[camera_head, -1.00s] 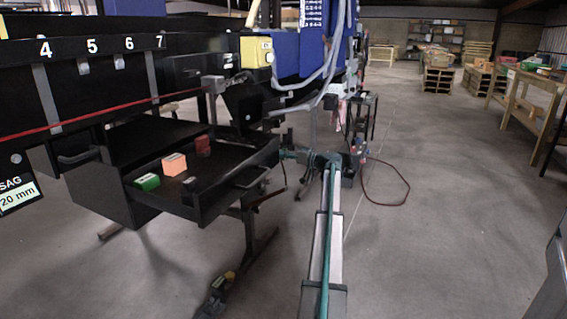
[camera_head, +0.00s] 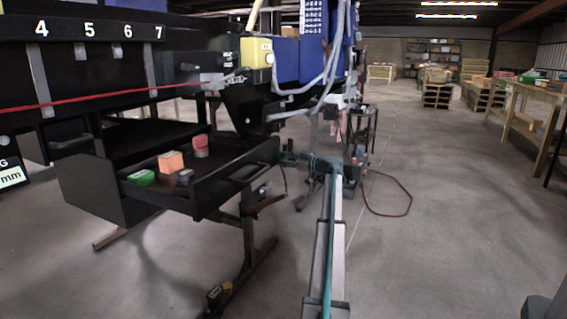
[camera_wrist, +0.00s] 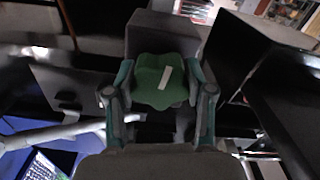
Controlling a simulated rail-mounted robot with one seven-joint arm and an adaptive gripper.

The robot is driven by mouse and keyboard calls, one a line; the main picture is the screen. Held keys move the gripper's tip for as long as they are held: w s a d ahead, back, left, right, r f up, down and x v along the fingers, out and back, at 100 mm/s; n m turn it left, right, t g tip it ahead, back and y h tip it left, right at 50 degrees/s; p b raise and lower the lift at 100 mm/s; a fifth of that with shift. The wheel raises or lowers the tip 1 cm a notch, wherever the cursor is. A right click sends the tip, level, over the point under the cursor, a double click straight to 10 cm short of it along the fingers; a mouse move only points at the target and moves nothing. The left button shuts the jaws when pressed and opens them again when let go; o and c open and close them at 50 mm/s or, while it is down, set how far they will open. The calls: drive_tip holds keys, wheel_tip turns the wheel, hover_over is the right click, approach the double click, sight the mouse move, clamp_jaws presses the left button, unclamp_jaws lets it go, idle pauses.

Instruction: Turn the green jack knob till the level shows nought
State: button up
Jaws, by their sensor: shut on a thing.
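The green jack knob (camera_wrist: 150,90) is lobed and has a white bar mark on its face, tilted up to the right in the wrist view. My gripper (camera_wrist: 160,98) is shut on it, with one teal and grey finger at each side. A dark grey block sits behind the knob. In the head view my arm reaches forward to the floor area right of the open drawer; the knob and fingertips cannot be made out there. A sag label (camera_head: 10,176) at the left edge is cut off, showing only "G" and "mm". I cannot make out a level.
A red cord (camera_head: 100,98) runs along the black beam. A red cable (camera_head: 410,196) lies on the floor. Open floor lies to the right.

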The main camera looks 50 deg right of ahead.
idle(0.4)
drive_tip(key=o, duration=1.2)
drive_tip(key=v, duration=1.2)
